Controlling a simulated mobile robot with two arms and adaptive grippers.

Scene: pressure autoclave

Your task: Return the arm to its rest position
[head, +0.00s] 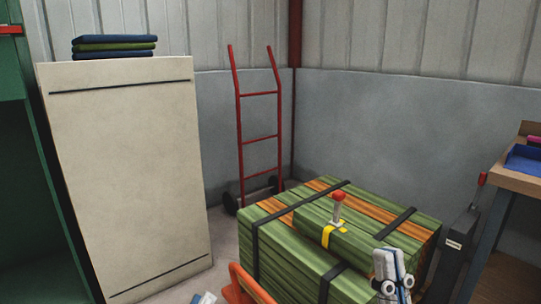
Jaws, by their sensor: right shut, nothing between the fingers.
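My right gripper (391,275) is at the lower right, in front of a green and orange slatted crate. Its pale fingers point up and are closed together with nothing between them. A small white and blue piece at the bottom edge, left of centre, looks like the tip of my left gripper (205,298). Nearly all of it is cut off, so its fingers cannot be judged. The arms behind both grippers are mostly out of the picture.
The strapped crate (285,268) carries a red-knobbed lever (338,205). An orange object (245,285) stands at its left. A beige cabinet (130,165) with folded cloths (114,46) is left; a red hand truck (259,138) leans behind. A workbench (510,180) is right.

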